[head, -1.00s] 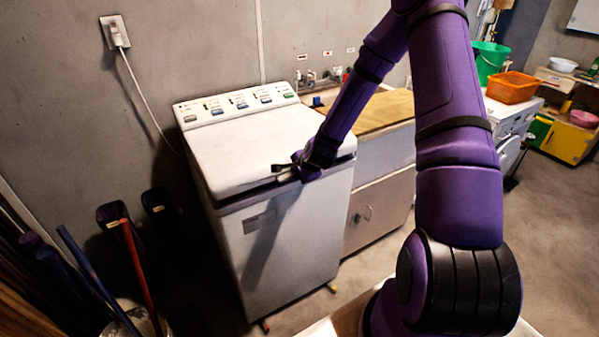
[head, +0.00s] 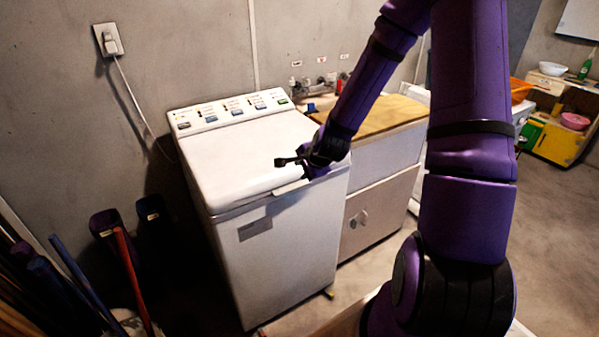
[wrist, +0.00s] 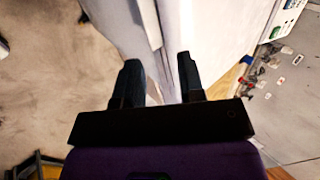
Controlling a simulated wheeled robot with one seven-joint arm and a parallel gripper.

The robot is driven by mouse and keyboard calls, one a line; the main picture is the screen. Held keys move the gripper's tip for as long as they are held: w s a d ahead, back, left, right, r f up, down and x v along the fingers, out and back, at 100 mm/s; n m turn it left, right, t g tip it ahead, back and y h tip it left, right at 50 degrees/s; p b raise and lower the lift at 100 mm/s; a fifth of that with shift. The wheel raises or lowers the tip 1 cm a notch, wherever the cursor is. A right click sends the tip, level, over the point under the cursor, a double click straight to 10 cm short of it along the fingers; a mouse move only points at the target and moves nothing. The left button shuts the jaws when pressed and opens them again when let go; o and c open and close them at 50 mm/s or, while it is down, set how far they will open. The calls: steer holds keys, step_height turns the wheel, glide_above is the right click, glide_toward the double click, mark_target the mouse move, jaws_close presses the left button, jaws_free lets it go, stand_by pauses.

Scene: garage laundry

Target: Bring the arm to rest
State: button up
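My gripper (head: 287,161) is at the front right edge of the white washing machine's lid (head: 240,155). In the wrist view its two dark fingers (wrist: 159,62) stand apart with nothing between them. The washing machine (head: 285,250) fills the area beyond the fingers in that view, with the lid seam running between them. The lid looks shut in the head view. My arm reaches in from the upper right, bent down toward the lid. I cannot tell whether the fingers touch the machine.
A cabinet with a wooden top (head: 375,118) stands right of the machine, below wall taps (head: 318,83). A bucket with long-handled tools (head: 130,265) is at the lower left. An orange basket (head: 519,90) is at the right. Open floor (head: 555,215) lies at the right.

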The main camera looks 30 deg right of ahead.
steer(key=shift+s+r, duration=0.35)
steer(key=shift+s, duration=0.05)
stand_by(0.4)
steer(key=s+a+r+n+g, duration=0.1)
steer(key=s+a+r+n, duration=0.25)
steer(key=r, duration=0.35)
steer(key=s+a+r+n, duration=0.2)
steer(key=s+r+n, duration=0.2)
steer(key=r, duration=0.3)
steer(key=s+a+r+n+g, duration=0.1)
steer(key=s+a+r+n, duration=0.1)
steer(key=s+r+n, duration=0.3)
steer(key=s+a+r+n, duration=0.2)
steer(key=s+r+n, duration=0.3)
steer(key=s+r, duration=0.6)
steer(key=s, duration=0.4)
steer(key=shift+r+g, duration=0.2)
steer(key=shift+g, duration=0.1)
steer(key=shift+n, duration=0.25)
